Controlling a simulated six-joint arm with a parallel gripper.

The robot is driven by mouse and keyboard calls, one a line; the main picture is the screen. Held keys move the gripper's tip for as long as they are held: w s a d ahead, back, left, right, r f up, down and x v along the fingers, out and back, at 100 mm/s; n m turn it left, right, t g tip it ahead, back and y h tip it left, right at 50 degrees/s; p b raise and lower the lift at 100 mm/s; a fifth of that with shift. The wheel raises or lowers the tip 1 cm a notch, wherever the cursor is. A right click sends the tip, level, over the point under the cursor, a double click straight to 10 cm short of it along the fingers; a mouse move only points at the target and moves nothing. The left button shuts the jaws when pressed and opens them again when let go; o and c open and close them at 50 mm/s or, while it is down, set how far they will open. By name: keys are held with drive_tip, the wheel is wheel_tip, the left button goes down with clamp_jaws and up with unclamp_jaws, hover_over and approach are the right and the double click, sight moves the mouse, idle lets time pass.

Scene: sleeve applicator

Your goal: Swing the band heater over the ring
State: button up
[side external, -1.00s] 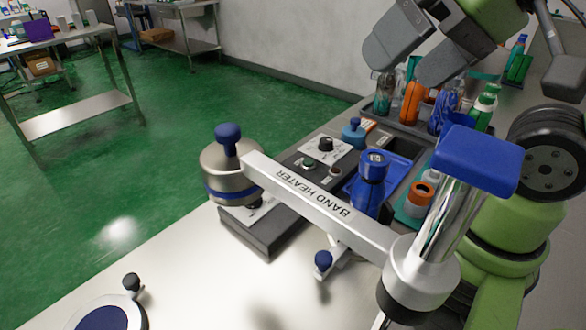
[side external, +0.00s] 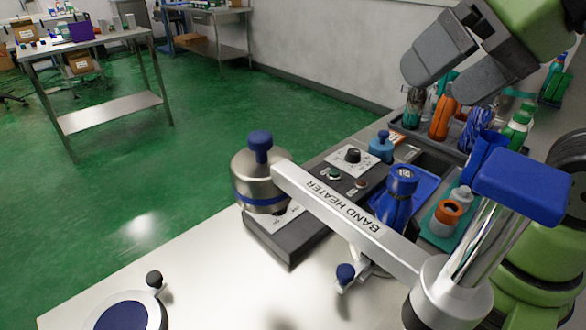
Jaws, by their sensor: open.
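The band heater (side external: 262,182) is a steel cup with a blue band and a blue knob on top. It hangs at the left end of a white swing arm (side external: 345,212) marked BAND HEATER, which pivots on a chrome post (side external: 478,245) with a blue cap at the lower right. The heater is over the left end of a dark control box. I cannot make out the ring for certain; a round fixture with a dark blue disc (side external: 122,314) shows at the bottom left, partly cut off. My gripper (side external: 438,95) is open and empty at the upper right, above the bottles.
The control box (side external: 290,235) has knobs and buttons. Behind it are a blue bottle (side external: 397,195), a blue tray and a rack of several bottles (side external: 440,120). A small blue-knobbed lever (side external: 345,273) stands below the swing arm. The front left bench top (side external: 215,285) is clear.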

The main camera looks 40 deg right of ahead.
drive_tip(key=c, duration=0.3)
drive_tip(key=shift+w+a+r, duration=0.15)
drive_tip(key=shift+w+r, duration=0.05)
drive_tip(key=shift+r, duration=0.05)
drive_tip(key=c, duration=0.3)
drive_tip(key=w+a+r+n+g, duration=0.1)
drive_tip(key=w, duration=0.1)
drive_tip(key=w+a+r+n+g, duration=0.1)
drive_tip(key=w+a, duration=0.1)
drive_tip(key=w+a+r+n+g, duration=0.1)
drive_tip(key=w+r+n+g, duration=0.1)
drive_tip(key=shift+w+a, duration=0.2)
drive_tip(key=shift+w, duration=0.15)
drive_tip(key=shift+c, duration=1.2)
drive_tip(key=n+g+h, duration=0.2)
drive_tip(key=n+g, duration=0.1)
hover_over(263, 135)
drive_tip(key=shift+a+f, duration=0.1)
drive_tip(key=shift+f, duration=0.8)
wheel_tip(263, 135, down, 10)
drive_tip(key=shift+r, duration=0.2)
clamp_jaws()
